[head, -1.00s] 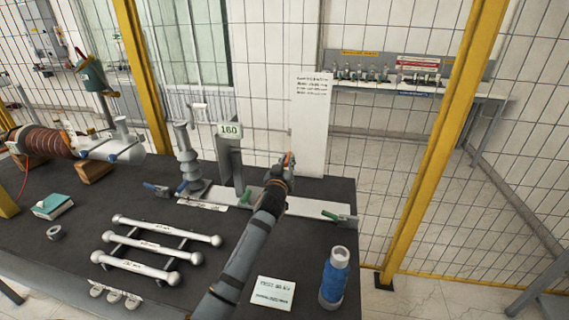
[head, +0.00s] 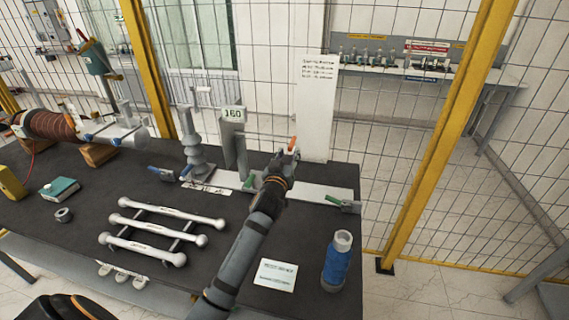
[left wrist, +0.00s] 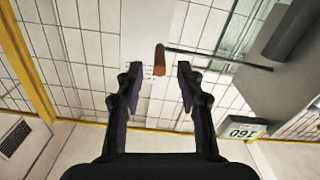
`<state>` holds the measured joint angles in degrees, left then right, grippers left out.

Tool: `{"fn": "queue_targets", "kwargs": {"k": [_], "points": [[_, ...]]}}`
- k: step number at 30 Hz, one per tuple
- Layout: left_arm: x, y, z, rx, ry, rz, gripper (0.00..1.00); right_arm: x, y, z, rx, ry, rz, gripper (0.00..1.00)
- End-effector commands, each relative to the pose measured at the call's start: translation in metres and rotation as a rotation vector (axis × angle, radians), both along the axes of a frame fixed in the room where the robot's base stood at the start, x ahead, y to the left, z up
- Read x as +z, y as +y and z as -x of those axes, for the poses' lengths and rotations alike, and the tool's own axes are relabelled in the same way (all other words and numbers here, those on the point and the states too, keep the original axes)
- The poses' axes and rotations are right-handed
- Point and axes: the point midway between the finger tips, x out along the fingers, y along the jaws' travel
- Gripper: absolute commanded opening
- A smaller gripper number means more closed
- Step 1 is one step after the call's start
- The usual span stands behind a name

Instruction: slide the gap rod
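The gap rod's orange-brown end (head: 292,144) shows at my left gripper in the head view. In the left wrist view the gap rod (left wrist: 220,57) is thin and dark, runs right to a grey post, and ends in the orange-brown grip (left wrist: 159,60). My left gripper (left wrist: 157,70) is open, with the grip between or just beyond its fingertips; contact cannot be told. The grey post (head: 228,145) bears a plate marked 160 (head: 233,114). My right gripper is not in view.
White rods on a rack (head: 160,230) lie front left. A mesh fence stands behind the dark table.

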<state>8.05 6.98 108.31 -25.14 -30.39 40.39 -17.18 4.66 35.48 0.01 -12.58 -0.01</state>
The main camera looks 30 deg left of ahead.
Motion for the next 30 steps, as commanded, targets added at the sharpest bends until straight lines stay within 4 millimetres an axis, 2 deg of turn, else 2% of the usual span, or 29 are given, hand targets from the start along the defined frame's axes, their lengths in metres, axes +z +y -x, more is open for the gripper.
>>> {"fn": "queue_targets", "kwargs": {"k": [1, 4, 10, 30], "points": [[-0.001, -0.003, 0.013, -0.001, 0.003, 0.002, 0.37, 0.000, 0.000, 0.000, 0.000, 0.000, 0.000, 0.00], [-0.001, -0.008, 0.035, -0.001, 0.000, 0.002, 0.37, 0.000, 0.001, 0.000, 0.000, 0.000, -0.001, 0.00], [0.000, -0.015, 0.061, 0.001, 0.001, 0.000, 0.37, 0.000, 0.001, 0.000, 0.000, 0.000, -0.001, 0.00], [0.000, -0.015, 0.064, 0.001, 0.000, 0.000, 0.37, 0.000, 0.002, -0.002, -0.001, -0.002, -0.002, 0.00]]}}
